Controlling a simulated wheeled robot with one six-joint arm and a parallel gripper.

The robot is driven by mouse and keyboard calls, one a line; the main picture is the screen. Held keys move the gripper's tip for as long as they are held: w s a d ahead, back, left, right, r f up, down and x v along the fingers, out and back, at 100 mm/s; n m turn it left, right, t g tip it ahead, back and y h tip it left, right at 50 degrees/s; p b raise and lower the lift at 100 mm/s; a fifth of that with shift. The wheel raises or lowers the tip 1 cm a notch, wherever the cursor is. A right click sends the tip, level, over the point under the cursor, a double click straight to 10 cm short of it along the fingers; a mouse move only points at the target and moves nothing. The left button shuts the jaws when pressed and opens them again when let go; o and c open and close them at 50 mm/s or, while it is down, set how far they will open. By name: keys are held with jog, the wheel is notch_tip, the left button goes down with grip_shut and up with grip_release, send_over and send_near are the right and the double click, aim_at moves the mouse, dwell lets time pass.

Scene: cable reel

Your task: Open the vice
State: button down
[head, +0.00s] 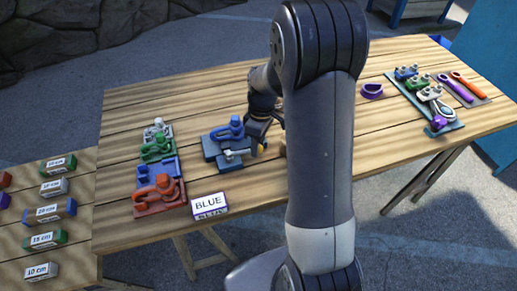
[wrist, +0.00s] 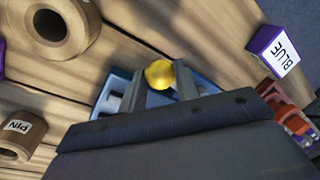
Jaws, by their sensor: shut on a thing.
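The vice (head: 211,147), blue with a grey top part, stands on the wooden table left of my arm in the head view. My gripper (head: 258,138) is at its right end, partly hidden by my own arm. In the wrist view, my gripper (wrist: 160,82) is shut on a round yellow knob (wrist: 160,72). The blue base of the vice (wrist: 112,92) shows behind the fingers. Most of the vice is hidden by the gripper there, so I cannot tell how wide its jaws stand.
A row of coloured fixtures (head: 158,196) lies left of the vice. A tool board (head: 446,129) lies at the right, near a purple ring (head: 372,91).

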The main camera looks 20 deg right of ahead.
jog(key=shift+w+n, duration=0.55)
jog(key=shift+n, duration=0.15)
jog(key=c, duration=1.1)
grip_release()
jog(key=shift+o, duration=0.2)
notch_tip(320, 180, up, 11)
jog(key=w+d, duration=0.1)
jog(key=shift+w+f+b, duration=0.15)
jog(key=shift+w+b, duration=0.25)
jog(key=shift+b, duration=0.05)
jog(key=shift+d+f, duration=0.1)
jog(key=f, duration=0.3)
jog(key=s+f, duration=0.1)
jog(key=f, duration=0.3)
jog(key=a+f, duration=0.1)
jog(key=f, duration=0.2)
jog(key=shift+s+a+f+p, duration=0.1)
jog(key=shift+s+f+p, duration=0.2)
jog(key=shift+s+p, duration=0.1)
jog(key=shift+s+m, duration=0.2)
jog(key=shift+m, duration=0.1)
jog(key=shift+w, duration=0.1)
